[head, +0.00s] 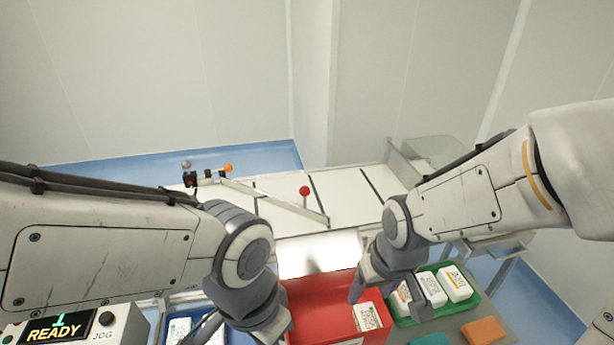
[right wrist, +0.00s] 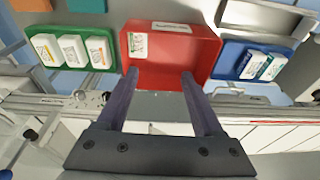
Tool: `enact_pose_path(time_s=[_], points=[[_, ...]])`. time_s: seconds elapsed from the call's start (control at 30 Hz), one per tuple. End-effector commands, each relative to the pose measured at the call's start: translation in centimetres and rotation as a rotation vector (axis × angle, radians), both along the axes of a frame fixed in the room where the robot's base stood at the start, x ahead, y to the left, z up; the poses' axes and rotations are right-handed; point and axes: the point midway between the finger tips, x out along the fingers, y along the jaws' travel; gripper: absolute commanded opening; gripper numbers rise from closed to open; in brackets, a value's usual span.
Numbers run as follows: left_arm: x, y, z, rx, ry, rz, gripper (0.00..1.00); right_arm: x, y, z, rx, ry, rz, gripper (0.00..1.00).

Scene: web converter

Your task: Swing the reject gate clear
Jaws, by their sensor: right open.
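The reject gate (head: 270,200) is a thin pale bar lying diagonally across the white belt. Its right end is at a post by the belt's near edge; its left end reaches a small dark bracket with orange and grey knobs. A red ball knob (head: 305,190) stands up beside the bar. My right gripper (head: 378,290) is open and empty, pointing down by the red bin, nearer to me than the gate. In the right wrist view its fingers (right wrist: 160,73) are spread with nothing between them. My left gripper (head: 268,325) is low at the front; its fingertips are hidden.
A READY panel (head: 75,325) stands front left. The belt (head: 345,190) around the knob looks free.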

Motion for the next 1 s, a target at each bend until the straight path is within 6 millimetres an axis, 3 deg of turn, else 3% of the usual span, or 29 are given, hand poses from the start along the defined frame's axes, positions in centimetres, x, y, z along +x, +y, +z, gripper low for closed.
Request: enact_pose_path(time_s=[0.03, 0.17, 0.43, 0.57, 0.73, 0.83, 1.0], points=[[0.0, 0.0, -0.1, 0.0, 0.0, 0.0, 0.0, 1.5, -1.1, -0.8, 0.004, -0.025, -0.054, 0.69], [0.0, 0.0, -0.1, 0.0, 0.0, 0.0, 0.0, 5.2, -1.9, -1.9, 0.025, -0.119, -0.127, 0.69], [0.0, 0.0, -0.2, 0.0, 0.0, 0.0, 0.0, 13.2, -0.6, -3.3, 0.087, -0.363, -0.21, 0.69], [0.0, 0.0, -0.2, 0.0, 0.0, 0.0, 0.0, 17.7, 1.6, -3.7, 0.134, -0.53, -0.235, 0.69], [0.0, 0.0, -0.2, 0.0, 0.0, 0.0, 0.0, 23.3, 5.8, -3.7, 0.208, -0.828, -0.264, 0.69], [0.0, 0.0, -0.2, 0.0, 0.0, 0.0, 0.0, 24.9, 8.0, -3.3, 0.246, -1.002, -0.273, 0.69], [0.0, 0.0, -0.2, 0.0, 0.0, 0.0, 0.0, 25.5, 10.3, -2.5, 0.29, -1.221, -0.27, 0.69]])
